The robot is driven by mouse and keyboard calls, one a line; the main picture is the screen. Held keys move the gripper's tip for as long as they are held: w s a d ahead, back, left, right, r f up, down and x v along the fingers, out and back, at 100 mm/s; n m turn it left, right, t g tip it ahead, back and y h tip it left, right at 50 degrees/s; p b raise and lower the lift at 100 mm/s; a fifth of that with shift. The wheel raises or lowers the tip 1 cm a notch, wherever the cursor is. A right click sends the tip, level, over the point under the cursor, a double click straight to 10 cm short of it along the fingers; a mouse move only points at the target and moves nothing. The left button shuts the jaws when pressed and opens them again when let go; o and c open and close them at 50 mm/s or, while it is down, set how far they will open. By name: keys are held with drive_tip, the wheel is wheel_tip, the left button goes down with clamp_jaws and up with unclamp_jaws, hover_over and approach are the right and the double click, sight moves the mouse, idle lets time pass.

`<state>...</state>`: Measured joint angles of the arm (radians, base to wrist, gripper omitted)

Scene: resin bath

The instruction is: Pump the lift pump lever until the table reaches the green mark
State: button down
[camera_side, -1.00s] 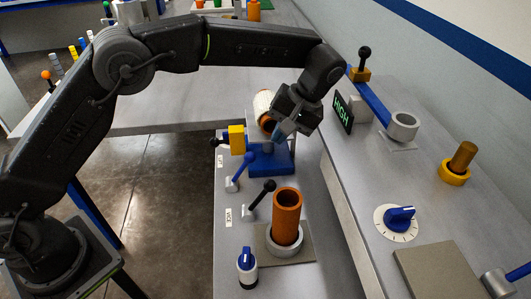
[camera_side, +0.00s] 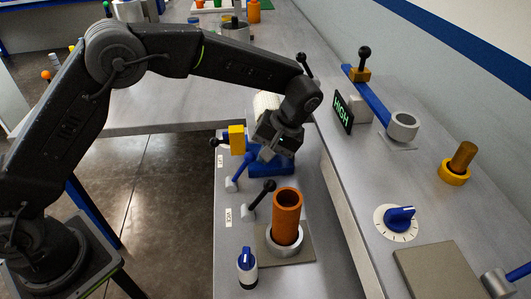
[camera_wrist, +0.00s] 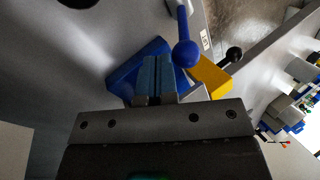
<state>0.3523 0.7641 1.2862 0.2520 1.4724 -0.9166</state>
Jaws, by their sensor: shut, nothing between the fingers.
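Two levers stand on the low bench in the side view. One has a blue ball knob (camera_side: 249,158) on a blue shaft and leans up to the right. The other has a black knob (camera_side: 269,185), with a VICE label beside it. My gripper (camera_side: 266,154) points down over the blue block (camera_side: 286,166), shut and empty. In the wrist view its blue fingertips (camera_wrist: 157,66) are together over the blue block (camera_wrist: 122,80), with the blue knob (camera_wrist: 186,53) just right of them. I cannot make out a green mark.
An orange tube (camera_side: 287,212) stands in a grey ring in front of the levers. A yellow block (camera_side: 236,139) is left of the gripper. On the right bench are a HIGH display (camera_side: 343,112), a blue dial (camera_side: 399,216) and a long blue lever arm (camera_side: 371,98).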

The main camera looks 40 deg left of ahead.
drive_tip(key=shift+s+a+r+t+h, duration=0.2)
drive_tip(key=shift+a+r+t+h, duration=0.05)
drive_tip(key=shift+r+t+h, duration=0.05)
drive_tip(key=shift+s+a, duration=0.1)
drive_tip(key=shift+s+a+r+t+h, duration=0.4)
drive_tip(key=shift+s+a+r, duration=0.05)
drive_tip(key=shift+r, duration=0.05)
drive_tip(key=s+a+t+h, duration=0.4)
drive_tip(key=s+a, duration=0.4)
drive_tip(key=shift+r, duration=0.25)
drive_tip(key=shift+s+f, duration=0.1)
drive_tip(key=shift+s, duration=0.05)
idle(0.4)
drive_tip(key=s+a+r, duration=0.3)
drive_tip(key=s+r, duration=0.1)
drive_tip(key=r, duration=0.4)
drive_tip(key=shift+a+r, duration=0.15)
drive_tip(key=shift+r, duration=0.25)
idle(1.5)
